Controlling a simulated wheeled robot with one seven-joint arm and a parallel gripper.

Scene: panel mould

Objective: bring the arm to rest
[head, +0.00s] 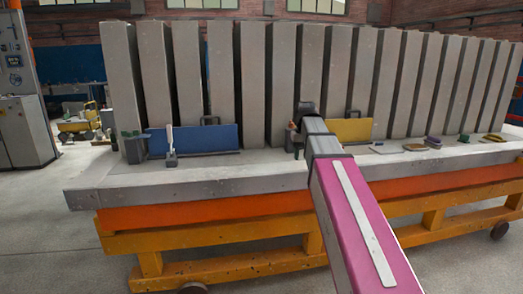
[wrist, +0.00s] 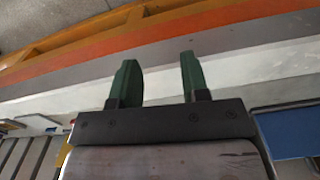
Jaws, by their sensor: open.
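My gripper (head: 296,142) shows small in the head view, above the bench top (head: 260,166) and between a blue panel (head: 222,138) and a yellow panel (head: 352,130). My arm reaches up to it from the lower right. In the wrist view, the two green fingers of my gripper (wrist: 156,82) stand apart with nothing between them. The pale bench top and its grey edge lie beyond the fingertips. The blue panel also shows at the right of the wrist view (wrist: 290,133).
A row of tall grey slabs (head: 280,85) stands along the back of the bench. Several small flat pieces (head: 415,147) lie on the bench at the right. A small upright tool (head: 170,150) stands before the blue panel. Bare floor (head: 60,250) shows at the front left.

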